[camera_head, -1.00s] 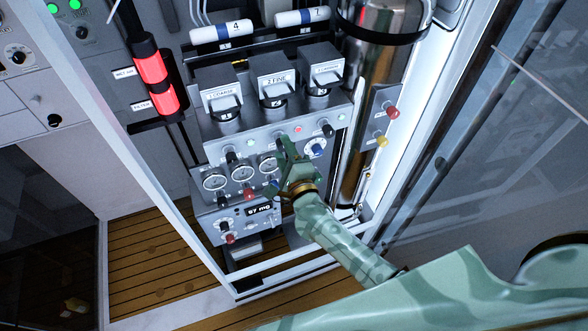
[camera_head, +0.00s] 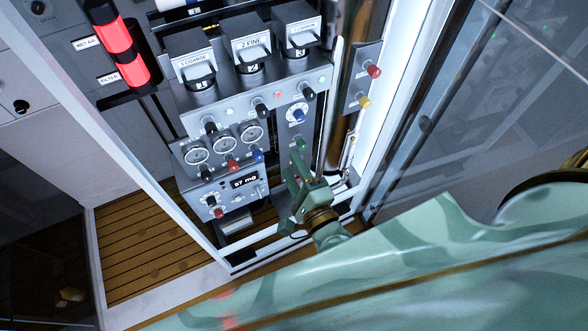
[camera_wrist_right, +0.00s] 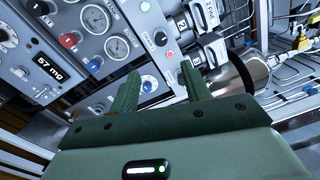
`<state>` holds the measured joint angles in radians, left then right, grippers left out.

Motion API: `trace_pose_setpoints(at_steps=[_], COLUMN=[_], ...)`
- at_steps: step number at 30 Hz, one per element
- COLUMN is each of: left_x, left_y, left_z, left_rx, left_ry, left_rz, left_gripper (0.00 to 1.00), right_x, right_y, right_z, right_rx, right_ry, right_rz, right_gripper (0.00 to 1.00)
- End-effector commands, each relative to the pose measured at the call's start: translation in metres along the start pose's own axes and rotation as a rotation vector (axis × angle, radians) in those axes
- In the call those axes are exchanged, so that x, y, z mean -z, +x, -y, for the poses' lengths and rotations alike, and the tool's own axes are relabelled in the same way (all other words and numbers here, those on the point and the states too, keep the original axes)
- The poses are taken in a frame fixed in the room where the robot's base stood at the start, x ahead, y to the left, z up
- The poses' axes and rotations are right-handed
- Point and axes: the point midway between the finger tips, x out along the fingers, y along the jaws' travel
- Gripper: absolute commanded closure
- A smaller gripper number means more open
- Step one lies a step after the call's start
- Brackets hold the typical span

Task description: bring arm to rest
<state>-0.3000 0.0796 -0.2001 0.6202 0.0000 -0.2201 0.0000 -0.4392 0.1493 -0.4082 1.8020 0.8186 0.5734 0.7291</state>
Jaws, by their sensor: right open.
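My right gripper (camera_head: 297,180) is green and open, with nothing between its fingers. In the head view it is in front of the lower right part of the fill panel (camera_head: 245,110), apart from the knobs as far as I can tell. In the right wrist view its two fingers (camera_wrist_right: 160,85) stand apart, with the panel's gauges and a blue knob (camera_wrist_right: 149,83) beyond them. My right arm (camera_head: 400,260) covers the bottom right of the head view. My left gripper is not in view.
A white frame post (camera_head: 392,90) and glass door (camera_head: 470,120) stand right of the panel. A metal cylinder (camera_head: 352,60) is beside it. A low white rail (camera_head: 250,240) runs in front. Red (camera_head: 373,71) and yellow (camera_head: 363,102) knobs stick out at the right.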

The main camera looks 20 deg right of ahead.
Motion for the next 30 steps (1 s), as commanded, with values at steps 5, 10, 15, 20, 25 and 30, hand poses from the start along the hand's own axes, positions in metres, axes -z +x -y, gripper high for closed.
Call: trace_pose_setpoints(at_steps=[5,10,15,20,25,30], left_x=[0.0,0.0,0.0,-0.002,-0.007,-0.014], left_y=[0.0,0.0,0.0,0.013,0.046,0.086], left_z=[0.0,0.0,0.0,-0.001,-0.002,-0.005], left_rx=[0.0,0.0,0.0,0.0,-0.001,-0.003], left_ry=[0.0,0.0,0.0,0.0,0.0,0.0], left_rz=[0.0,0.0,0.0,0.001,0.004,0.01], left_gripper=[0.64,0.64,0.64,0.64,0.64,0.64], right_x=[0.0,0.0,-0.009,0.016,0.075,0.145], right_y=[0.0,0.0,-0.006,-0.046,-0.117,-0.211], right_z=[0.0,0.0,-0.029,-0.147,-0.28,-0.389], right_rx=[0.0,-0.001,-0.081,-0.33,-0.611,-0.887], right_ry=[0.0,-0.001,-0.275,-0.788,-1.229,-1.528], right_rz=[0.0,0.0,0.089,0.279,0.541,0.855], right_gripper=[0.53,0.53,0.53,0.53,0.53,0.53])
